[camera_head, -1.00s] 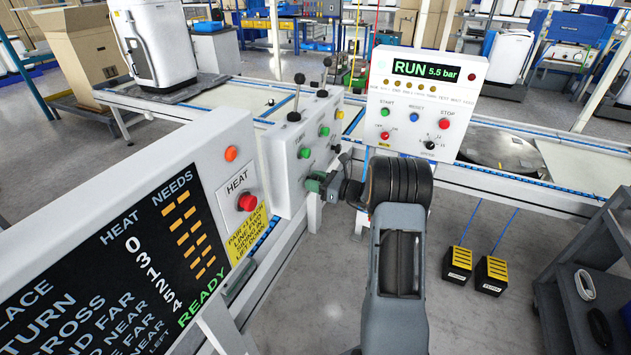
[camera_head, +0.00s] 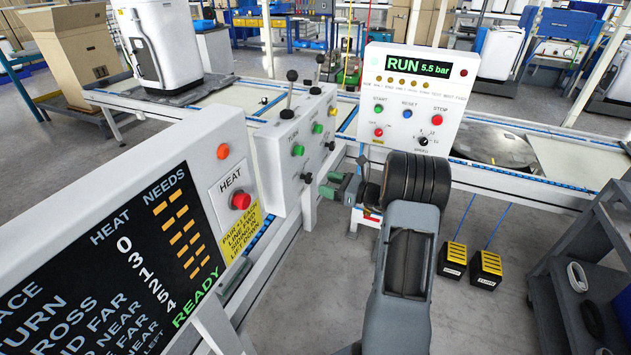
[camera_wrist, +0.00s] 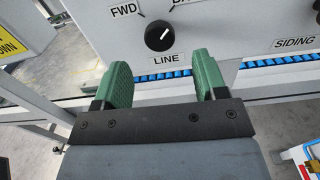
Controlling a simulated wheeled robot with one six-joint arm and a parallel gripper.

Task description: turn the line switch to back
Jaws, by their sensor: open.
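The line switch (camera_wrist: 159,35) is a round black knob above the LINE label on a white panel in the wrist view. A white mark on it slants up to the right. The FWD label (camera_wrist: 123,8) is at its upper left; another label (camera_wrist: 181,4), cut off by the frame edge, is at its upper right. My gripper (camera_wrist: 163,78) has two green fingers spread apart, with nothing between them. The knob shows beyond the fingertips, apart from them. In the head view my gripper (camera_head: 340,188) is just right of the white control box (camera_head: 283,165).
A HEAT panel (camera_head: 236,183) with a red button is at the left. The RUN display console (camera_head: 412,100) stands behind my arm. Levers (camera_head: 290,90) rise from the control box. A SIDING label (camera_wrist: 294,42) is at the right. Two black pedals (camera_head: 470,264) are on the floor.

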